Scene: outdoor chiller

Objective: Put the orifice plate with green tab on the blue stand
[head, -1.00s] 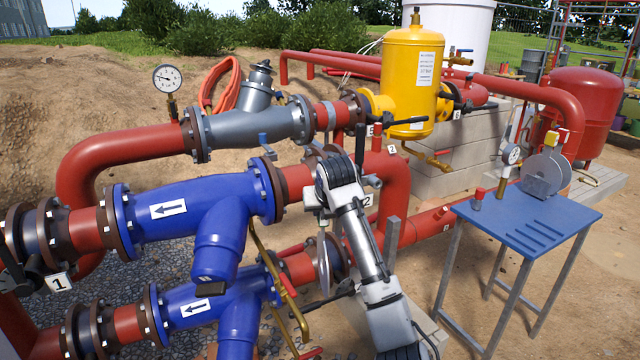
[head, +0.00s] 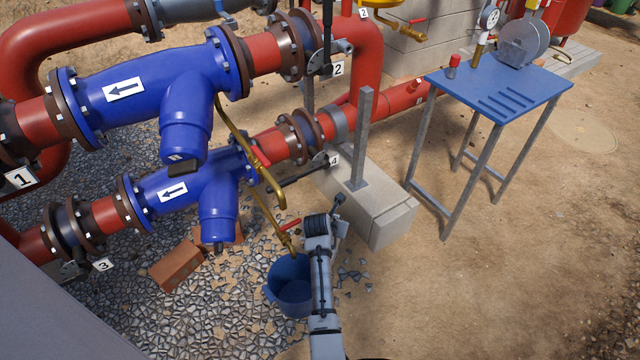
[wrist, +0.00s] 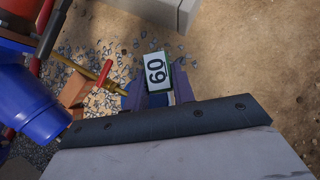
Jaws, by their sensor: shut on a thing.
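My gripper (wrist: 158,94) is shut on a tab marked "60" (wrist: 155,72), part of the held orifice plate. The tab's face looks pale with a dull greenish edge; the plate's disc is hidden in the wrist view. In the head view my arm reaches up from the bottom, beside the blue bucket, and the fingers and plate cannot be made out. The blue stand (head: 462,84) is a metal table at the upper right, well apart from my gripper. Its top has several slots. Grey discs (head: 518,44) stand upright at its back, one with a yellow tab.
A blue bucket (head: 291,285) sits on gravel near my arm. A concrete block (head: 386,222) with a grey post lies between my arm and the stand. Blue strainers (head: 150,85) and red pipes fill the left. Bare sand at right is free.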

